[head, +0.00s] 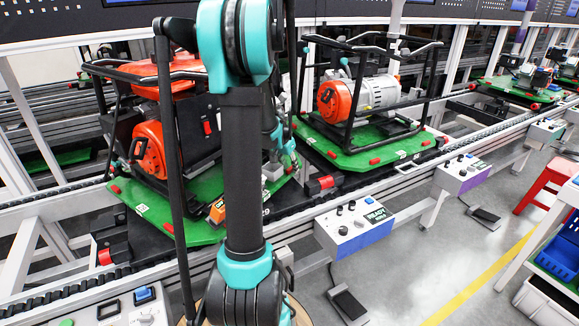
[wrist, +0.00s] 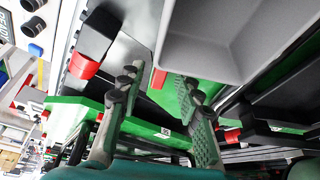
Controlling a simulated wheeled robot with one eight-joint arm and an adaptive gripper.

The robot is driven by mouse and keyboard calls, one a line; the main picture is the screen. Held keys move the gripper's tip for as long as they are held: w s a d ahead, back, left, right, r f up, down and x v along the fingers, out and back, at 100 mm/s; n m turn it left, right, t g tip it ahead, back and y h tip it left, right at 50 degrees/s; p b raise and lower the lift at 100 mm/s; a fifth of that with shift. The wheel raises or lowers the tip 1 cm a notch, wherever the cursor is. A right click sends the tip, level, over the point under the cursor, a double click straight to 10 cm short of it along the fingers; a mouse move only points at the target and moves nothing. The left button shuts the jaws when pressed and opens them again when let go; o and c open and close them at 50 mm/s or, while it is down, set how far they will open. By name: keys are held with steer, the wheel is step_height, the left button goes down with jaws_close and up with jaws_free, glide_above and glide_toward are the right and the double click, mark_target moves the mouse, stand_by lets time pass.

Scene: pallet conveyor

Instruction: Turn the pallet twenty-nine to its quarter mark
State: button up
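A green pallet (head: 150,212) carries a red engine unit in a black tube frame (head: 152,150). It sits at an angle on the conveyor at left. A small label near its front corner seems to end in 9, but I cannot read it surely. My arm hides part of this pallet. My gripper (head: 284,152) is beside its right corner, partly hidden behind my arm. In the wrist view my gripper's fingers (wrist: 157,85) are spread apart, with green pallet edges and a red block (wrist: 159,78) seen beyond them. I cannot tell whether a finger touches the pallet.
A second green pallet (head: 362,158) with a red and silver generator (head: 365,95) stands close on the right. Control boxes (head: 353,227) line the front rail, one reading READY. A red stool (head: 548,186) and blue bins (head: 562,250) stand at far right.

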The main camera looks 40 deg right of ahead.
steer(key=shift+c, duration=0.2)
jaws_close()
steer(key=shift+s+a, duration=0.1)
steer(key=s+a+m+g, duration=0.2)
steer(key=s+a+m, duration=0.3)
steer(key=a, duration=0.9)
steer(key=s, duration=0.2)
steer(key=shift+s+m, duration=0.3)
steer(key=shift+s, duration=0.05)
steer(key=shift+a, duration=0.1)
steer(key=shift+o, duration=0.2)
jaws_free()
